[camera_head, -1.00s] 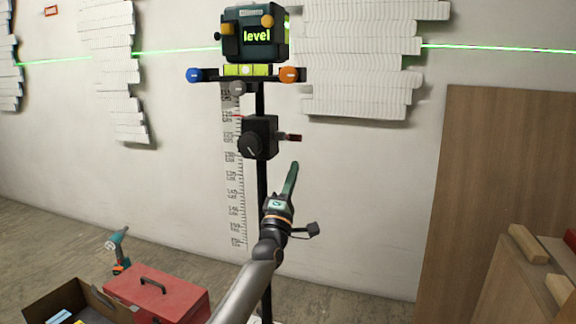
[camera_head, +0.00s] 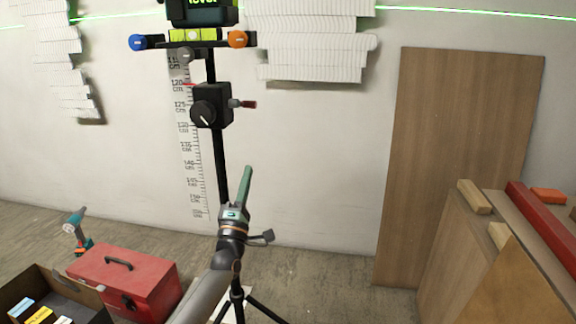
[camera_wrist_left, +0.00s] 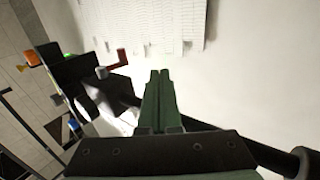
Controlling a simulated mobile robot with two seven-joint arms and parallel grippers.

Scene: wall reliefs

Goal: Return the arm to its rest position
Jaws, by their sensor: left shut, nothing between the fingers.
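My left arm (camera_head: 205,290) comes up from the bottom in the head view. Its green left gripper (camera_head: 247,172) points up, with the fingers together and nothing held. In the left wrist view the gripper (camera_wrist_left: 160,75) shows its two green fingers side by side. In the head view the fingertips are just right of the laser level's tripod column, below the black height-adjustment box (camera_head: 211,106) with its crank (camera_head: 243,104). The crank also shows in the wrist view (camera_wrist_left: 114,65), left of the fingers and apart from them. My right gripper is not in view.
The laser level (camera_head: 200,12) tops the tripod, its legs (camera_head: 262,310) on the floor. A red toolbox (camera_head: 125,280), an open box (camera_head: 70,288) and a drill (camera_head: 75,228) lie at lower left. Wooden boards (camera_head: 455,150) lean at right. White reliefs (camera_head: 310,40) hang on the wall.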

